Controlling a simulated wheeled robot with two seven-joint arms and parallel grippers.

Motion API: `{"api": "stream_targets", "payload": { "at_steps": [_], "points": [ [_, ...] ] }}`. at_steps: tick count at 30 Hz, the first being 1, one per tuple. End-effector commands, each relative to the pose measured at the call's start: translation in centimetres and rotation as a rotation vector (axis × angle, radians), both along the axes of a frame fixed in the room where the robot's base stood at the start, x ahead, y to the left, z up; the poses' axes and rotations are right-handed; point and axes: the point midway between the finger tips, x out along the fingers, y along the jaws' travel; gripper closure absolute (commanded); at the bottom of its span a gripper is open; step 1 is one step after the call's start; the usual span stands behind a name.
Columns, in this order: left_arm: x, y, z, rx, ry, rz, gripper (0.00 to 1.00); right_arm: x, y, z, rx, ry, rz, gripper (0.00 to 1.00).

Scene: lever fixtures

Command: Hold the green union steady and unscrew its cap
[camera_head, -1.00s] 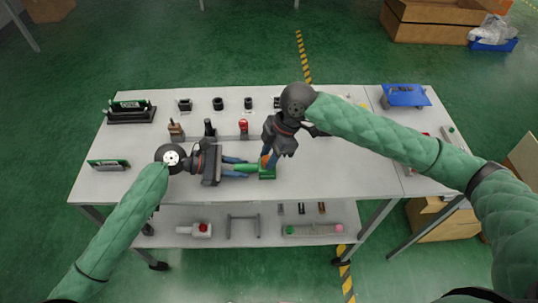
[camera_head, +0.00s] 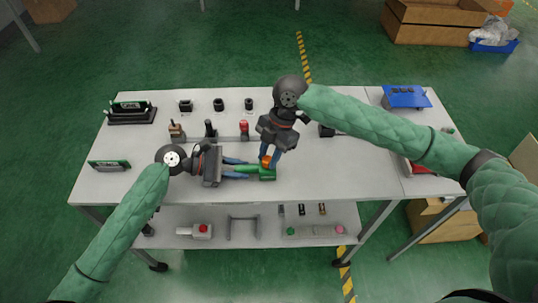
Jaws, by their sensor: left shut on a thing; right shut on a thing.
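The green union (camera_head: 267,173) lies on the front middle of the table, with a green length reaching left from it. My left gripper (camera_head: 236,169) comes in from the left and is shut on this green length. An orange cap (camera_head: 266,161) shows on top of the union's right part. My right gripper (camera_head: 270,154) comes down from above and is shut on the orange cap. Its fingers partly hide the cap. I cannot tell whether the cap is still seated on the union.
Behind the grippers stand several lever fixtures, one with a red knob (camera_head: 244,127). Black cylinders (camera_head: 218,104) stand at the back. A blue fixture (camera_head: 405,97) is at the back right. The tabletop (camera_head: 330,180) right of the union is clear.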

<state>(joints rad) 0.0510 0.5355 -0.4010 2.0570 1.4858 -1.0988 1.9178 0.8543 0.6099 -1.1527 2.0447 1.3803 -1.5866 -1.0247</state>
Motion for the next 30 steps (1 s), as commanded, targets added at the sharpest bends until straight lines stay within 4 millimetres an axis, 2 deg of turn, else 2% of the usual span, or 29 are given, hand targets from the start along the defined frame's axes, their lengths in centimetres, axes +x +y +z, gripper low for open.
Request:
{"api": "stream_targets", "payload": {
  "at_steps": [19,30],
  "points": [
    [0.0,0.0,0.0,0.0,0.0,0.0,1.0,0.0,0.0,1.6,0.0,0.0,0.0,0.98],
    [0.0,0.0,0.0,0.0,0.0,0.0,1.0,0.0,0.0,1.7,0.0,0.0,-0.001,0.98]
  ]
}}
